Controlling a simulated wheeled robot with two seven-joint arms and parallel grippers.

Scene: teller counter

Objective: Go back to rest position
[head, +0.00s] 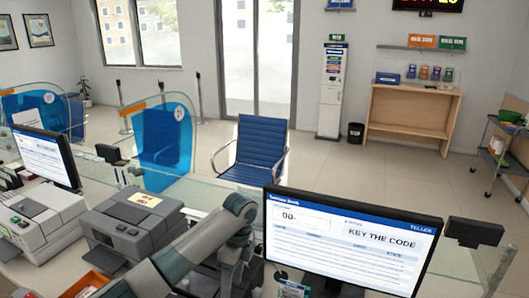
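One grey-green arm of mine (190,248) comes in from the lower left. No second arm shows. The near monitor reads "KEY THE CODE" and stands at the bottom right.
A grey printer (130,225) and a lighter machine (38,218) stand on the counter at left, beside another monitor (38,158). An orange tray (88,284) lies at the bottom left. A blue chair (257,150) stands beyond the glass on open floor.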

